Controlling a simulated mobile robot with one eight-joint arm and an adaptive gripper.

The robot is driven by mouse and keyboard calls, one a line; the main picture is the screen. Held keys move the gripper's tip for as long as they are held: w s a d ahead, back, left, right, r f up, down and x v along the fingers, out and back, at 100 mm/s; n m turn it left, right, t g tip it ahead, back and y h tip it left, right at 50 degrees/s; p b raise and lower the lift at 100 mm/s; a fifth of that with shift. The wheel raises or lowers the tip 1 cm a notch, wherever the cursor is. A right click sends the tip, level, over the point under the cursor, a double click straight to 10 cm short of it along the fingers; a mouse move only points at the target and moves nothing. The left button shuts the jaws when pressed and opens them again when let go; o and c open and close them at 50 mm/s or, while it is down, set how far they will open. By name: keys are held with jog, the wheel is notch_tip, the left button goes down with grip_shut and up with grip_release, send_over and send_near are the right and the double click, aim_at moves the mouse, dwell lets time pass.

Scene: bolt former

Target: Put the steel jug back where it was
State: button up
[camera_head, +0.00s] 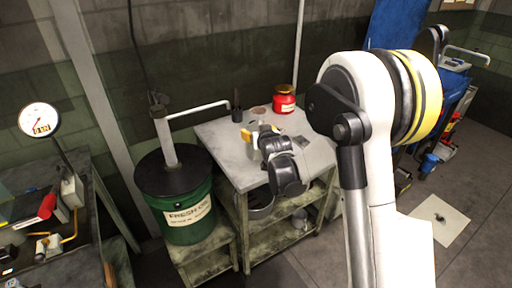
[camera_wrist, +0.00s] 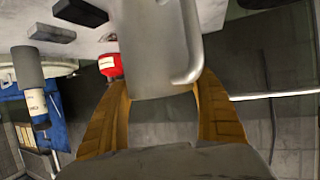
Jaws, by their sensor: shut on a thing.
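A red jar (camera_head: 284,101) stands at the table's back edge, with a dark upright object (camera_head: 237,104) to its left. A green oil drum (camera_head: 188,218) with a pump stands left of the table. Vessels (camera_head: 261,205) sit on the shelf below. The tabletop's front left is clear.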

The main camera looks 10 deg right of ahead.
jog(key=shift+w+a+f, duration=0.3)
jog(key=shift+a+f, duration=0.1)
jog(key=shift+a, duration=0.05)
jog(key=shift+f+b, duration=1.15)
jog(key=shift+f, duration=0.7)
jog(key=shift+f, duration=0.2)
jog(key=o, duration=1.4)
jog(key=shift+d, duration=0.1)
jog(key=shift+o, duration=0.2)
